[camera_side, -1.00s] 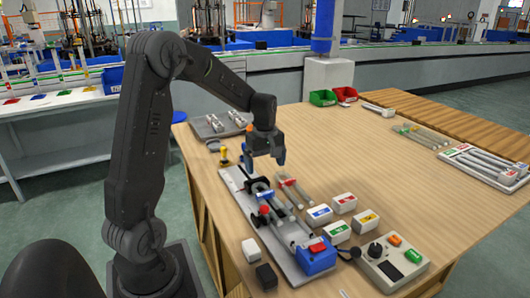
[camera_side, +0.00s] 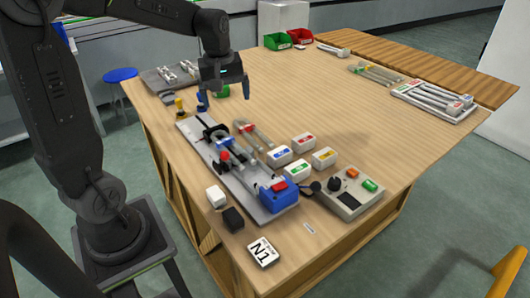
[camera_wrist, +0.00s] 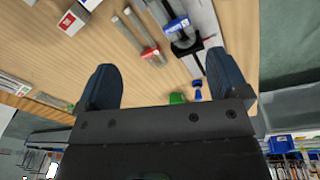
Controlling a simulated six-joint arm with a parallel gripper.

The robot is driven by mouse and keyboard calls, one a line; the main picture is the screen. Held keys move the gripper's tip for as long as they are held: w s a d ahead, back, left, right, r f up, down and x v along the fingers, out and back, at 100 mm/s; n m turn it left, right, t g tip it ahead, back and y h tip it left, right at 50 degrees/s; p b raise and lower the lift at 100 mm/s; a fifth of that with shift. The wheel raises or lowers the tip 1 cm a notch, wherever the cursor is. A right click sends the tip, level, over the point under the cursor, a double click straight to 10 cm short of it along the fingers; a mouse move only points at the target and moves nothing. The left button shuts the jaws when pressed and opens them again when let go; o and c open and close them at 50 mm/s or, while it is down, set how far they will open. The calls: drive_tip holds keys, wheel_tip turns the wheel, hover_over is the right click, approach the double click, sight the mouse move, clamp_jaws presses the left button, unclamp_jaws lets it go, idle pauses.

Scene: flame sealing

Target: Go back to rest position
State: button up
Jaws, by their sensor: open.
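My gripper (camera_side: 223,94) is open and empty. In the side view it hangs above the back part of the wooden table, behind the sealing rig (camera_side: 232,165) and clear of it.
Small white boxes with coloured labels (camera_side: 301,143) stand right of the rig. A control box (camera_side: 347,193) is at the front right. A tray (camera_side: 172,76) is at the back left, racks of tubes (camera_side: 433,99) at the far right. The table's right middle is clear.

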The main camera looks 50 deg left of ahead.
drive_tip(key=s+d+r+m+t, duration=0.3)
drive_tip(key=s+d+m+t, duration=0.1)
drive_tip(key=s+d+m, duration=0.9)
drive_tip(key=d, duration=0.2)
drive_tip(key=shift+s+d+m+h, duration=0.3)
drive_tip(key=shift+s+d, duration=0.05)
drive_tip(key=shift+d, duration=0.05)
